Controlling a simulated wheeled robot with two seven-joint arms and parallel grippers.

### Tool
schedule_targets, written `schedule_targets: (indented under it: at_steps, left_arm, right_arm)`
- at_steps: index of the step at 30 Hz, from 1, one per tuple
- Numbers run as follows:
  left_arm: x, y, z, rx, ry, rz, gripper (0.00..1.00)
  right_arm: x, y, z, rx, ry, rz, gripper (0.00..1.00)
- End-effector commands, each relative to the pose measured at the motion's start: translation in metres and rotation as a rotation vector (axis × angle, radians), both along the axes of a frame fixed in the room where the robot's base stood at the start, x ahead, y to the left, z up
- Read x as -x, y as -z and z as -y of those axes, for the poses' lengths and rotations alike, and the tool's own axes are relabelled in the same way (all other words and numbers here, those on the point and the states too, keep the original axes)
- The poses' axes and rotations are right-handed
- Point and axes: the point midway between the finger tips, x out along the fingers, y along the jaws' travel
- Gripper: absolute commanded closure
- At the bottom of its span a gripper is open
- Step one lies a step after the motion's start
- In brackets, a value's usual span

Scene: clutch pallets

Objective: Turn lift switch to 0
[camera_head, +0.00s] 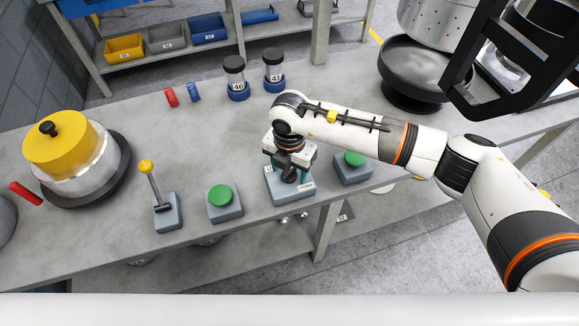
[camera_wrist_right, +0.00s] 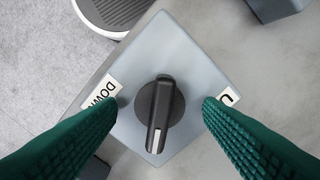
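The lift switch is a black rotary knob (camera_wrist_right: 160,115) on a light grey box (camera_wrist_right: 178,50). In the right wrist view its white-marked pointer aims at the bottom of the picture, slightly left. In the head view, the right gripper (camera_head: 290,166) is over the switch box (camera_head: 291,193). My left gripper is not in view.
A green button box (camera_head: 222,201) and a lever box (camera_head: 165,213) stand left of the switch; another green button box (camera_head: 353,168) is at its right. A yellow-topped pot (camera_head: 68,150) is far left. Two numbered cylinders (camera_head: 236,77) (camera_head: 274,70) stand behind.

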Motion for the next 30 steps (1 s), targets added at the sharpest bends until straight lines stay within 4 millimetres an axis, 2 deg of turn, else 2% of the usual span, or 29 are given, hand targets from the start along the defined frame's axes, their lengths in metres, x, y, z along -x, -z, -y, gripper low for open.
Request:
schedule_targets:
  at_steps: [8, 11, 14, 24, 30]
  left_arm:
    - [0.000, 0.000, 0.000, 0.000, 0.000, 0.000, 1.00]
    - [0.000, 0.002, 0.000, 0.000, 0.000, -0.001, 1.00]
    - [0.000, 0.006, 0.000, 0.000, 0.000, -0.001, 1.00]
    - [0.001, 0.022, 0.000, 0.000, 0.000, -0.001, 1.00]
    - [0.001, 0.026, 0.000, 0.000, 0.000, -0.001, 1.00]
  right_arm:
    - [0.000, 0.000, 0.000, 0.000, -0.001, 0.000, 0.39]
    - [0.000, -0.006, 0.000, 0.000, -0.002, 0.001, 0.39]
    - [-0.001, -0.020, 0.000, -0.002, -0.002, 0.003, 0.39]
    - [-0.001, -0.090, 0.000, -0.001, -0.002, 0.004, 0.39]
    - [0.000, -0.114, 0.000, 0.000, -0.001, 0.001, 0.39]
